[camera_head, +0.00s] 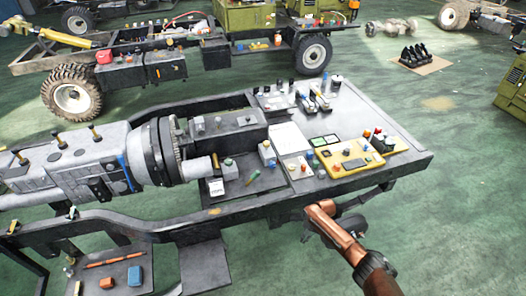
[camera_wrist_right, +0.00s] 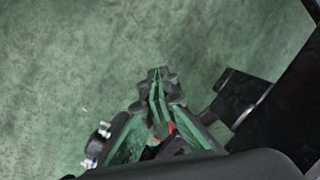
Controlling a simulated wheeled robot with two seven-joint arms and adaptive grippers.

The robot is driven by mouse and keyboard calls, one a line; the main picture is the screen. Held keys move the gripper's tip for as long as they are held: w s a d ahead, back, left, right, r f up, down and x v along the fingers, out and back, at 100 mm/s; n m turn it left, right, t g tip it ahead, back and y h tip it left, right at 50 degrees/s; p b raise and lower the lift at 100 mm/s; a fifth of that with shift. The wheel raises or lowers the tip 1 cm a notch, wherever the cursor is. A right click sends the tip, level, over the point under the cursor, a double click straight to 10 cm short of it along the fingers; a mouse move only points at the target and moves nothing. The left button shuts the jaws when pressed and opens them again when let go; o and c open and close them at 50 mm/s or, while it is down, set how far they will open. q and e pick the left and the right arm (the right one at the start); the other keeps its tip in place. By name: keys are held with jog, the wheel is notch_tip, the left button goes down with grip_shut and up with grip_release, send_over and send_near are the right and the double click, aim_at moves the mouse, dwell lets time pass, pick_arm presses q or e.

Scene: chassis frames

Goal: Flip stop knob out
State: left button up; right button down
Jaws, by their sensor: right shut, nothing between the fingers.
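A yellow control panel (camera_head: 350,171) with small coloured knobs and buttons lies on the right part of the dark chassis deck. A red knob (camera_head: 367,134) stands at its back right edge. The knobs are too small to tell which is the stop knob or how it is set. My right arm comes in from the lower right. Its gripper is mostly hidden below the wrist in the head view, in front of the deck's near edge and apart from the panel. In the right wrist view the right gripper (camera_wrist_right: 158,76) is shut and empty above green floor. My left gripper is not in view.
The deck (camera_head: 408,158) also carries switches, small boxes and a white sheet (camera_head: 289,137). A large grey gearbox (camera_head: 75,160) fills the left. A lower shelf (camera_head: 115,275) holds small parts. Green floor is free to the right.

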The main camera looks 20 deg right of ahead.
jog(key=w+a+r+m+g+y+p, duration=0.1)
jog(key=w+a+r, duration=0.15)
jog(key=r, duration=0.85)
jog(key=w+a+r+p, duration=0.1)
jog(key=w+r, duration=0.3)
jog(key=r, duration=0.6)
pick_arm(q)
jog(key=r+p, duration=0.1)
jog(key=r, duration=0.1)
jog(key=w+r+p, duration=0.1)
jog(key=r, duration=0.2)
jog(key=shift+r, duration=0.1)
pick_arm(e)
notch_tip(320, 180, up, 23)
jog(key=s+a+g, duration=0.2)
jog(key=shift+f+m+g, duration=0.15)
jog(key=shift+m+g, duration=0.15)
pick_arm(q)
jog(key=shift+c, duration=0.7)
